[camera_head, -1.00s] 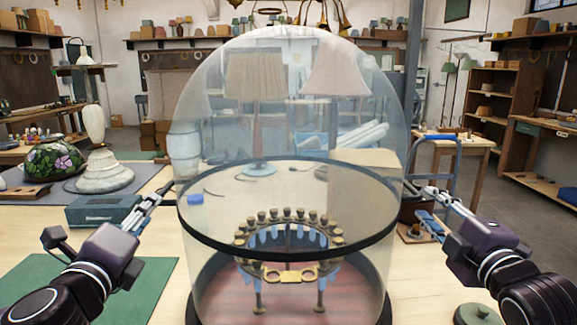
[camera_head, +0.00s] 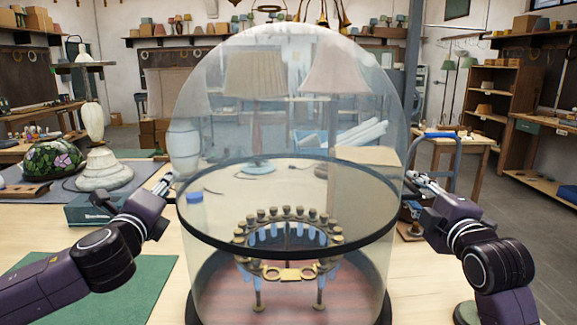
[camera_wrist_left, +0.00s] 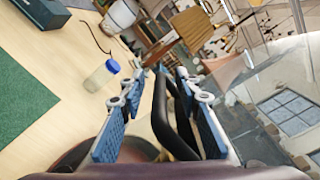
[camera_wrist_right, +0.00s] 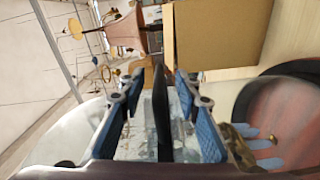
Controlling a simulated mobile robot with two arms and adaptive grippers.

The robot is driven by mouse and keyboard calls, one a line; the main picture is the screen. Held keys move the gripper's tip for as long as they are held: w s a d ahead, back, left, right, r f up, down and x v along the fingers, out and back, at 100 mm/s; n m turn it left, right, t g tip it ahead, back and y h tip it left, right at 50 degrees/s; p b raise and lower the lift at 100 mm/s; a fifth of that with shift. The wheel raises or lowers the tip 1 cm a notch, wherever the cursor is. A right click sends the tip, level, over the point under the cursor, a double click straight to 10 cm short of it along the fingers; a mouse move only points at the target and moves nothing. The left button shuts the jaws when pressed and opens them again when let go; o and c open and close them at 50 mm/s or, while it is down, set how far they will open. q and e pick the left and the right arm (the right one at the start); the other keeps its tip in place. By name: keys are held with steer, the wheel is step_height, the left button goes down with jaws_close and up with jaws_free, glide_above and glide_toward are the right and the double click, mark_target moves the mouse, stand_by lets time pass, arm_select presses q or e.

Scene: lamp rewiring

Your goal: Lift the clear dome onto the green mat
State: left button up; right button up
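The clear dome (camera_head: 285,62) stands upright in the middle of the head view, with a black band (camera_head: 290,256) around it.
A blue-grey box (camera_head: 90,209), a floral glass shade (camera_head: 50,160) and a pale lamp base (camera_head: 103,172) stand left of the dome. A small blue-capped jar (camera_wrist_left: 101,76) stands behind it. A round dark green object (camera_head: 467,312) is at the lower right.

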arm_select(q)
steer(key=shift+w, duration=0.1)
jaws_close()
arm_select(e)
jaws_close()
arm_select(q)
steer(key=shift+r, duration=0.25)
arm_select(e)
steer(key=shift+r, duration=0.2)
steer(key=shift+w, duration=0.1)
